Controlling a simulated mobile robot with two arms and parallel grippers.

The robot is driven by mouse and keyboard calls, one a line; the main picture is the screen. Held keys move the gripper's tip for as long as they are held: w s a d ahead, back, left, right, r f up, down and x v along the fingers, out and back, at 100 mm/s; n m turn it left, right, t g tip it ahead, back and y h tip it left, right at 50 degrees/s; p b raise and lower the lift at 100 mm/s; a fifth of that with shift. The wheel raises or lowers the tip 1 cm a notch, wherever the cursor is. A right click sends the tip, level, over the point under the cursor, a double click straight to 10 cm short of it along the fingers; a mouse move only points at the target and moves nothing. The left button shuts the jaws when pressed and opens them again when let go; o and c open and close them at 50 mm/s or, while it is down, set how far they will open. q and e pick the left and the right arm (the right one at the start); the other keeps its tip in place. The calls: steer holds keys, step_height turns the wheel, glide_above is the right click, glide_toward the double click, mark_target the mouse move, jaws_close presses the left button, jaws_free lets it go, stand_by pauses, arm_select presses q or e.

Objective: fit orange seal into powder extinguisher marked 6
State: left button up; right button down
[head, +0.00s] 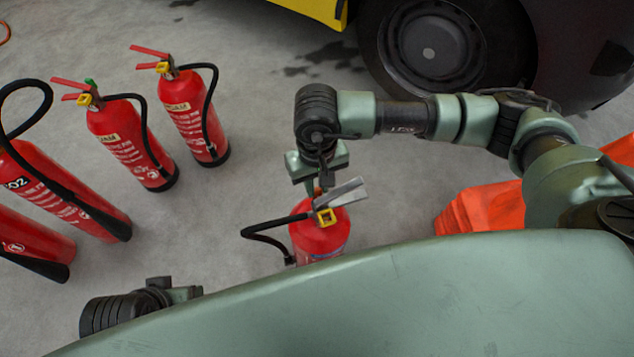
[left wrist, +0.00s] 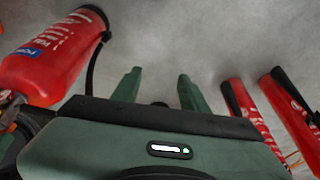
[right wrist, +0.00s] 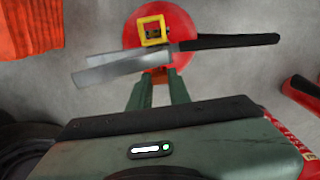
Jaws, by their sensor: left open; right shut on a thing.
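A red extinguisher (head: 318,240) with silver handles, a yellow piece at the neck and a black hose stands in front of me; no number is readable. It also shows in the right wrist view (right wrist: 178,28) and, with a blue label, in the left wrist view (left wrist: 55,55). My right gripper (head: 318,187) points down at its head, beside the handles. It is shut on a small orange piece, likely the orange seal (right wrist: 157,73), mostly hidden between the fingertips. I cannot tell if the seal touches the extinguisher. My left gripper (left wrist: 158,82) is open and empty, low at left.
Two red extinguishers with cream labels (head: 123,135) (head: 195,115) stand at the back left, one with a green tab. A CO2 extinguisher (head: 60,190) and another (head: 30,240) stand further left. An orange object (head: 480,212) lies at right. A vehicle wheel (head: 430,50) stands behind.

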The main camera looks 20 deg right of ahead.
steer(key=c, duration=1.2)
jaws_free()
steer(key=shift+c, duration=0.2)
steer(key=shift+w+r, duration=0.1)
steer(key=shift+r, duration=0.45)
step_height(320, 180, up, 6)
steer(key=shift+f+p, duration=0.2)
steer(key=shift+p, duration=0.35)
steer(key=shift+r, duration=0.55)
arm_select(q)
steer(key=x, duration=0.3)
steer(key=shift+w+d+f, duration=0.1)
steer(key=shift+f, duration=0.1)
